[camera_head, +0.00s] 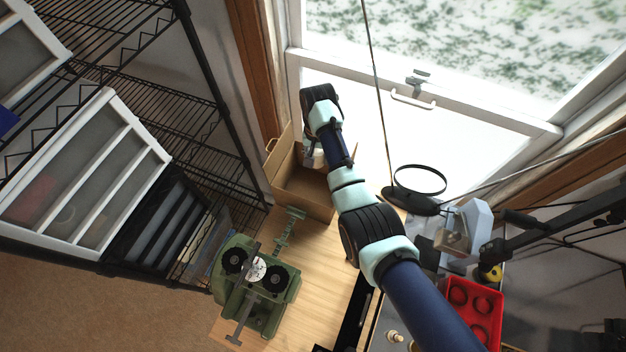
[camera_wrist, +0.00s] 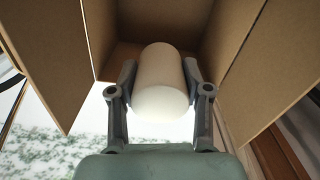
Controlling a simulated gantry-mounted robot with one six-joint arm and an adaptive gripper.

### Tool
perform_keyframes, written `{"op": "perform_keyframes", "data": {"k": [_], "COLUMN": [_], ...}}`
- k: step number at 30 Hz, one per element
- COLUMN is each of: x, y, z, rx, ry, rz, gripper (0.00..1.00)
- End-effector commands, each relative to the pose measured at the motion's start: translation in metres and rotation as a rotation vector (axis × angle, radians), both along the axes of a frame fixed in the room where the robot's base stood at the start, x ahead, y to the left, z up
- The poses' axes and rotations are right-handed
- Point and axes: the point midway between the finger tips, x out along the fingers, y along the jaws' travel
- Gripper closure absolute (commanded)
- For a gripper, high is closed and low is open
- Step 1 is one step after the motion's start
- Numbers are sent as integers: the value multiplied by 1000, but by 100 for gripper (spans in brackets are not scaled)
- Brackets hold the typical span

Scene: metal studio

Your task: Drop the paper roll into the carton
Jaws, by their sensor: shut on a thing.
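The white paper roll (camera_wrist: 160,85) is between the two fingers of my gripper (camera_wrist: 160,80) in the wrist view. The gripper is shut on it, one finger on each side. The open brown carton (camera_head: 303,187) stands at the back of the wooden table in the head view, its flaps spread. In the wrist view the carton's walls and flaps (camera_wrist: 255,65) surround the roll on both sides, with the carton's inside behind it. In the head view my arm hides part of the carton and most of the gripper and roll. I cannot tell how deep the roll is.
A green machine (camera_head: 256,281) stands on the wooden table (camera_head: 318,272) in front of the carton. A wire shelf (camera_head: 150,90) with white drawers is at left. A red bin (camera_head: 471,312) and a black lamp-like ring (camera_head: 420,180) are at right. A window is behind.

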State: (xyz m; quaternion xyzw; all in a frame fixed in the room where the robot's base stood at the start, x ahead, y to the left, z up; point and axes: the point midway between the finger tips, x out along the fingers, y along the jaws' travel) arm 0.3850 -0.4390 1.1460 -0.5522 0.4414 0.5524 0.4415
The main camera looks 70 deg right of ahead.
Motion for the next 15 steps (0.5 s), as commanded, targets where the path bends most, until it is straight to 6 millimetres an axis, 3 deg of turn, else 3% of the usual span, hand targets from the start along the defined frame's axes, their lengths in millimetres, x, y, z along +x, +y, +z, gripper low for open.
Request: {"op": "perform_keyframes", "data": {"k": [15], "x": [0], "y": [1], "z": [-59], "rx": [-1], "ry": [0], "rz": [3], "gripper": [90]}}
